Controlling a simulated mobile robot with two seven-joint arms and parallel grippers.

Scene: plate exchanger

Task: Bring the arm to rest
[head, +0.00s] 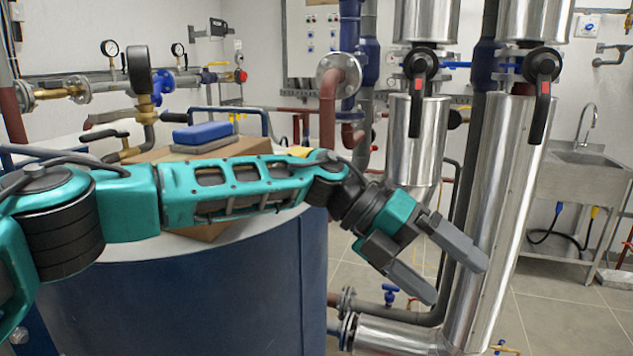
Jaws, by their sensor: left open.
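My left arm comes in from the left and stretches across above the blue tank. My left gripper (436,268) is open and empty, with its two grey fingers apart and pointing to the lower right. It shows in front of the silver insulated pipes; I cannot tell how close it is to them. My right gripper is not in view.
A blue tank (200,310) stands below my left arm. On its top are a cardboard box (240,148) and a blue block (203,133). Silver pipes (500,200) with black-handled valves (542,68) stand right of centre. A steel sink (585,175) stands at right.

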